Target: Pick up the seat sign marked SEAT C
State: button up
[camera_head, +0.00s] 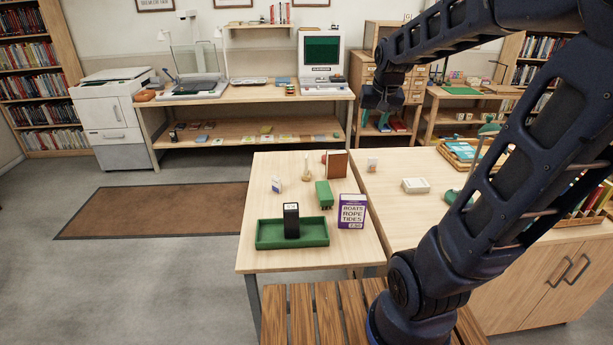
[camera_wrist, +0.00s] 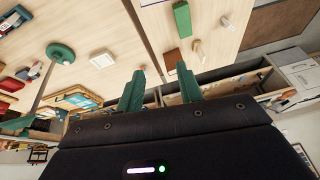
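My gripper (camera_head: 374,122) is raised beyond the table's far edge in the head view. Its two green fingers (camera_wrist: 160,67) are apart with nothing between them.
A slatted bench (camera_head: 301,312) stands in front.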

jog(key=w+a+f, duration=0.3)
jog(key=w, duration=0.7)
jog(key=m+h, duration=0.1)
send_over(307, 157)
jog(key=s, duration=0.2)
notch_tip(307, 157, down, 21)
jog(key=x, duration=0.6)
jog(key=shift+w, duration=0.1)
jog(key=shift+a+x, duration=0.15)
jog(key=shift+x, duration=1.15)
jog(key=shift+a+x, duration=0.15)
jog(key=shift+x, duration=1.2)
grip_shut()
